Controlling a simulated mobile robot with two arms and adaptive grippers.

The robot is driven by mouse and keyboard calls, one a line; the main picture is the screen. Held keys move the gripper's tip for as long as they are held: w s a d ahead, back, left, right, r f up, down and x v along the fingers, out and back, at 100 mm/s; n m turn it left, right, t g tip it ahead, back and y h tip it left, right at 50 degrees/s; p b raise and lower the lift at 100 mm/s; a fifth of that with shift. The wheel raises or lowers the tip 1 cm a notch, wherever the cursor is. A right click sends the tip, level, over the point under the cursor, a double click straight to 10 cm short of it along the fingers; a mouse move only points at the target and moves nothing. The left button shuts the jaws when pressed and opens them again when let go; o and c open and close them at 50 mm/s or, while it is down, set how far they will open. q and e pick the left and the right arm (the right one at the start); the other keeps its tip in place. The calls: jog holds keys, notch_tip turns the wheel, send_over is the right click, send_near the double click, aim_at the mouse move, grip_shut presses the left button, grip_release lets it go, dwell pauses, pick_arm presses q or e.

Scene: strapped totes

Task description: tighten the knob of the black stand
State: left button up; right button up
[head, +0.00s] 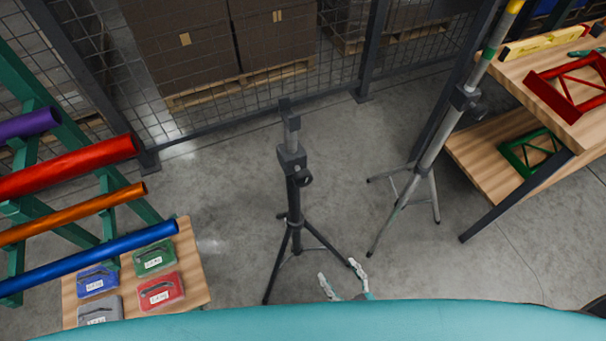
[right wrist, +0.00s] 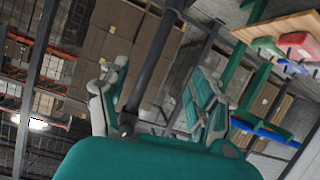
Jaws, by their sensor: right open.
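The black stand (head: 294,200) stands upright on its tripod legs in the middle of the head view. Its dark knob (head: 305,178) sticks out to the right of the collar below the grey upper tube. My right gripper (head: 338,278) is at the bottom of the head view, open and empty, apart from the knob and below it in the picture. In the right wrist view the stand's dark pole (right wrist: 152,68) runs slantwise between my open fingers (right wrist: 158,98); how far beyond them it is I cannot tell. My left gripper is not in view.
A grey stand (head: 428,160) with a yellow and green top stands to the right. A wooden workbench (head: 545,95) with red and green frames is at far right. Coloured tubes (head: 70,165) and small cases on a wooden board (head: 190,265) are at left. A mesh fence (head: 240,115) closes the back.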

aim_at(305, 182)
notch_tip(305, 182, up, 18)
jog(key=w+a+t+y, duration=0.1)
jog(key=a+t, duration=0.1)
jog(key=t, duration=0.2)
jog(key=shift+m, duration=0.3)
jog(key=p+x, duration=0.2)
jog(key=x, duration=1.5)
jog(key=shift+w+f, duration=0.2)
jog(key=shift+w, duration=0.05)
jog(key=shift+c, duration=0.5)
jog(key=c, duration=1.1)
